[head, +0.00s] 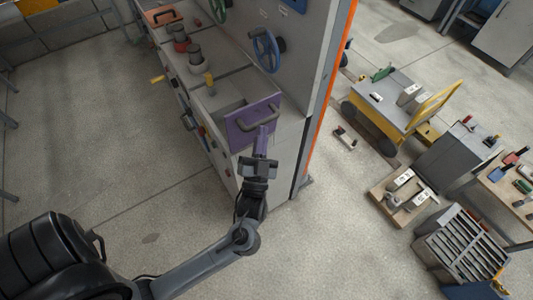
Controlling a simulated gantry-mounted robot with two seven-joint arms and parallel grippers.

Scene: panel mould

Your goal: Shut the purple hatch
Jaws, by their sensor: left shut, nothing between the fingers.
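The purple hatch (252,122) is a flat panel with a dark bar handle, on the near end of the grey panel unit. It looks tilted up from the unit's sloping top, standing partly open. My left gripper (262,135) is shut and empty. Its fingertips are at the hatch's lower part, overlapping it in the view, below the handle. I cannot tell whether they touch the hatch. My right gripper is not in view.
The panel unit's top holds dark round knobs (196,58), a yellow lever (209,80) and an orange hatch (163,15). A blue wheel (266,50) is on the upright wall. A yellow-railed cart (385,100) and a crate (462,245) stand right. Floor at left is clear.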

